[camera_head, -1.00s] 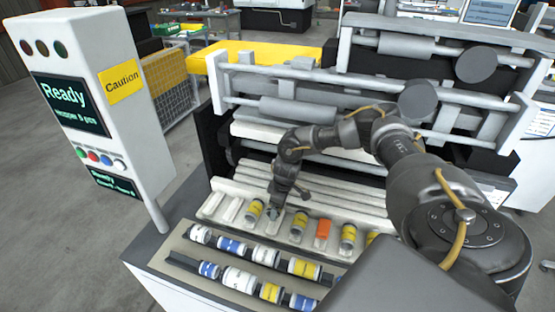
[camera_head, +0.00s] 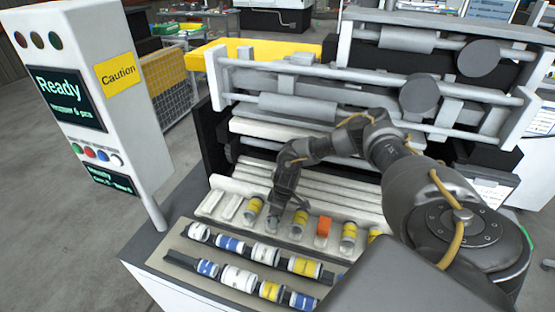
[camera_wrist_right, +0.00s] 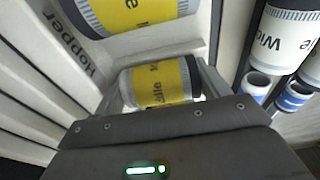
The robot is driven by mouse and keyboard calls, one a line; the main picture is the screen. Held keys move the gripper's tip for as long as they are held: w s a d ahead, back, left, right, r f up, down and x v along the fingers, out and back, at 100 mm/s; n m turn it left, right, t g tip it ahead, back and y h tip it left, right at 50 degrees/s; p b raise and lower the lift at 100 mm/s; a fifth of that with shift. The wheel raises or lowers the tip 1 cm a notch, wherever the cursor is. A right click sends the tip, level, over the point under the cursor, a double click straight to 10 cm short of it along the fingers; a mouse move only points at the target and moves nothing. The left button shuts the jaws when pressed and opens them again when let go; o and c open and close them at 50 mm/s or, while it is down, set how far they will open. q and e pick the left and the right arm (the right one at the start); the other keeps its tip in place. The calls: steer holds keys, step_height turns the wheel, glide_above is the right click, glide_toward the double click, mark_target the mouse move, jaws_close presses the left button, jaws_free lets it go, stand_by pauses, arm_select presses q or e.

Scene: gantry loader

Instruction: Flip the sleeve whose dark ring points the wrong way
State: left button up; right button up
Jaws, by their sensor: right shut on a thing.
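A row of sleeves lies in the slots of the pale hopper tray (camera_head: 213,203). Yellow sleeves (camera_head: 253,209) (camera_head: 299,222) (camera_head: 348,236) lie among them. My right gripper (camera_head: 273,221) is low at the row, between two yellow sleeves in the head view. In the right wrist view it is shut on a yellow sleeve (camera_wrist_right: 160,84), which lies crosswise between the jaws. My left gripper is out of view.
An orange piece (camera_head: 322,230) lies in the same row. A control post (camera_head: 95,100) stands left, and gantry rails (camera_head: 370,105) lie behind.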

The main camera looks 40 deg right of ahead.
steer(key=o, duration=1.3)
steer(key=shift+r, duration=0.1)
steer(key=shift+r, duration=0.25)
steer(key=shift+s+d+r+p, duration=0.1)
steer(key=shift+s+r+p, duration=0.2)
steer(key=shift+r, duration=2.4)
steer(key=shift+s+d+r+p, duration=0.1)
steer(key=shift+s+r+p, duration=0.2)
steer(key=shift+r, duration=2.35)
steer(key=shift+s+d+r+p, duration=0.1)
steer(key=shift+s+r+p, duration=0.15)
steer(key=shift+r, duration=2.45)
